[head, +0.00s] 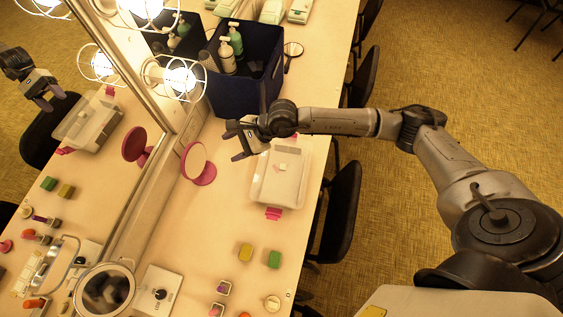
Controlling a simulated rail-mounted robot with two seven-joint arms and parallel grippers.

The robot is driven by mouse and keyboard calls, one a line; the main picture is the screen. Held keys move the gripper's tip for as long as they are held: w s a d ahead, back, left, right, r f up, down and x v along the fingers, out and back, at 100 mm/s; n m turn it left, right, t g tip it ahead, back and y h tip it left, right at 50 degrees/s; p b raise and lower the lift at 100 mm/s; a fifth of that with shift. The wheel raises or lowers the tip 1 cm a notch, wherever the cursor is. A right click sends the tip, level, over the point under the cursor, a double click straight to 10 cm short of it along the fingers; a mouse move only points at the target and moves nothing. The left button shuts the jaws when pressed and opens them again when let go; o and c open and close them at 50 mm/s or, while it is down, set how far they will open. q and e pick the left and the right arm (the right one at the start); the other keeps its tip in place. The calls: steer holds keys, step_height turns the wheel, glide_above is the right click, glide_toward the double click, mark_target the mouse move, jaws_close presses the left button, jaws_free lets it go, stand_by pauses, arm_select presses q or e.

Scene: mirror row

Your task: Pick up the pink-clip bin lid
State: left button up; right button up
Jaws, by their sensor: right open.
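The pink-clip bin lid (277,188) is a pale, translucent cover on a low clear bin on the counter, right of centre. A pink clip (273,213) shows at its near end. The far end lies partly behind my right gripper (234,143). That gripper is open and empty, above the counter at the lid's far left corner. I cannot tell its exact height or whether it touches the lid. My left gripper is not in view.
A navy caddy (264,91) with bottles stands behind my right gripper. A round pink stand mirror (199,163) is left of the bin. Yellow and green sponges (274,259) lie nearer. The wall mirror (100,150) with caged bulbs reflects the bin and gripper. Chairs line the right edge.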

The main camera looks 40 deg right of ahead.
steer(key=s+d+f+n+g+h, duration=0.2)
steer(key=d+f+n+h, duration=0.1)
steer(key=d+f+h, duration=0.15)
steer(key=n+g+h, duration=0.4)
steer(key=n+h, duration=0.1)
glide_above(283, 166)
step_height(283, 166, down, 3)
steer(key=shift+n, duration=0.5)
step_height(283, 166, down, 9)
steer(key=b, duration=0.4)
steer(key=shift+a+r+b, duration=0.1)
steer(key=shift+r+b, duration=0.05)
steer(key=shift+b, duration=0.2)
steer(key=shift+f+b, duration=1.15)
steer(key=shift+f, duration=1.4)
steer(key=shift+c, duration=0.6)
steer(key=c, duration=0.9)
